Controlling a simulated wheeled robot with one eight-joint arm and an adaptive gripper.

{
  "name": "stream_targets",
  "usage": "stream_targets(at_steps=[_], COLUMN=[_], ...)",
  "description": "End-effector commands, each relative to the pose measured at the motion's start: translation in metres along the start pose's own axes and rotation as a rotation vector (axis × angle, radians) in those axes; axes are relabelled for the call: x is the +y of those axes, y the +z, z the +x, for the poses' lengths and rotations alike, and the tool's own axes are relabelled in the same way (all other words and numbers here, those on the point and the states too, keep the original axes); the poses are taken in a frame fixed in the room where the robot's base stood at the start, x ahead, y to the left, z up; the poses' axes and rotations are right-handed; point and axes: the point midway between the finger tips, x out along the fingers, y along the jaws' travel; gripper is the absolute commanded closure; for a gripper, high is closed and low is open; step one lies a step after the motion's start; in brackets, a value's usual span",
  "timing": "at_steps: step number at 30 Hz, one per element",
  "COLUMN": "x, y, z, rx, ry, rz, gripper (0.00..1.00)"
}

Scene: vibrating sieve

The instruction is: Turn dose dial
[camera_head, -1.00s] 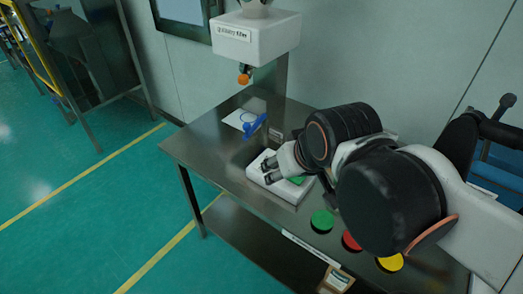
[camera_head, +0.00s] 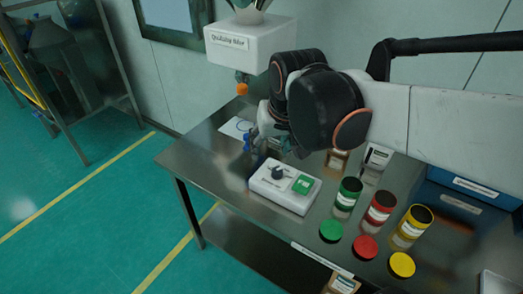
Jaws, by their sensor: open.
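The dose dial (camera_head: 278,173) is a dark round knob on a white control box (camera_head: 294,199) at the table's front left. A green panel (camera_head: 303,184) sits on the box to the right of the dial. My gripper (camera_head: 253,148) is open, pointing down behind the box, beside a blue object (camera_head: 247,140). It is apart from the dial as far as I can see. My arm partly hides the table behind it.
Green (camera_head: 347,196), red (camera_head: 380,208) and yellow (camera_head: 413,221) jars stand right of the box, with matching discs in front. A white housing (camera_head: 238,45) with an orange tip (camera_head: 242,89) hangs behind. A blue bin (camera_head: 465,195) is at right.

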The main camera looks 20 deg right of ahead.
Motion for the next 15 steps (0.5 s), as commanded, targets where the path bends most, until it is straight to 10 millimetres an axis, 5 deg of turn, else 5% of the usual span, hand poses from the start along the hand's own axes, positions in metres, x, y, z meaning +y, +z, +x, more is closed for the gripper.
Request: stream_targets(at_steps=[15], x=[0.034], y=[-0.07], z=[0.075], rx=[-0.236], ry=[0.08], rz=[0.234], gripper=[0.46])
